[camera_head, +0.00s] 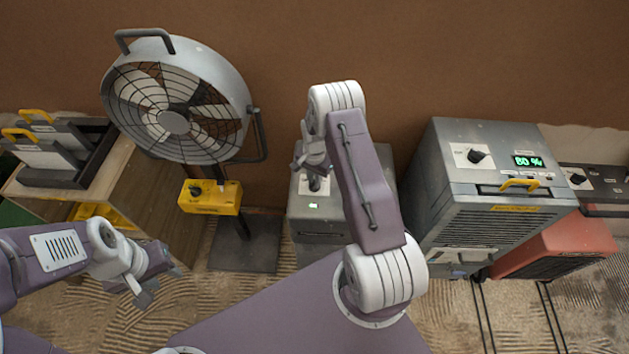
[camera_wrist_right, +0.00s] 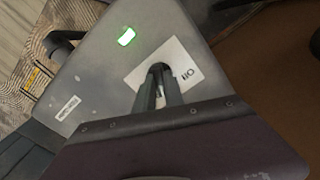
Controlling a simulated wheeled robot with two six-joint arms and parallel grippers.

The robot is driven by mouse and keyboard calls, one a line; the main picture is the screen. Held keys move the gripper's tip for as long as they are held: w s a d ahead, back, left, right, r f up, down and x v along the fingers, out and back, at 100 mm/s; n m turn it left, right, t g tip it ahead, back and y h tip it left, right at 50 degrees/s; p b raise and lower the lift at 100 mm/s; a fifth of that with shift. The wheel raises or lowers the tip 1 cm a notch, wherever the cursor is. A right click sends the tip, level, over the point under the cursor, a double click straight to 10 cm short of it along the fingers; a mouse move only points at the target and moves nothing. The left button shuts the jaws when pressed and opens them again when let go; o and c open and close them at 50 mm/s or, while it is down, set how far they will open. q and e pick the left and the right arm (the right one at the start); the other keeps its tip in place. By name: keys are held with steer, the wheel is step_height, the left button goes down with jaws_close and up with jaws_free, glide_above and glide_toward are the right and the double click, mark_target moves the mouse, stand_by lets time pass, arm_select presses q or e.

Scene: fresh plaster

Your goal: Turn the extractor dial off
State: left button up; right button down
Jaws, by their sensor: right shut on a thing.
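A grey metal box (camera_head: 318,225) with a lit green lamp (camera_head: 313,206) stands in the middle of the head view. A dark dial (camera_head: 314,184) sits on its top. My right gripper (camera_head: 314,176) reaches down from above and is shut on this dial. In the right wrist view the fingers (camera_wrist_right: 160,92) close on the dark dial (camera_wrist_right: 158,70) over a white marked plate (camera_wrist_right: 182,62). The green lamp (camera_wrist_right: 126,36) is lit there too. The fingers hide most of the dial, so its pointer cannot be read. My left gripper (camera_head: 158,286) is open and empty, low at the left.
A large caged fan (camera_head: 178,105) with a yellow control box (camera_head: 211,197) stands to the left. A wooden cabinet (camera_head: 150,195) holds trays. To the right is a grey unit (camera_head: 490,160) with a black dial (camera_head: 476,156) and a display reading 80 %. A red machine (camera_head: 560,247) stands beyond it.

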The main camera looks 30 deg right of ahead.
steer(key=n, duration=0.3)
steer(key=shift+n+b, duration=0.3)
steer(key=n, duration=0.3)
steer(key=shift+n, duration=0.3)
steer(key=n, duration=0.3)
steer(key=shift+w+n+b, duration=0.1)
steer(key=shift+n+b, duration=0.2)
steer(key=shift+b, duration=0.1)
steer(key=shift+n, duration=1.6)
steer(key=shift+r, duration=0.1)
steer(key=c, duration=1.4)
jaws_free()
steer(key=shift+c, duration=0.2)
step_height(320, 180, up, 9)
steer(key=shift+b, duration=0.4)
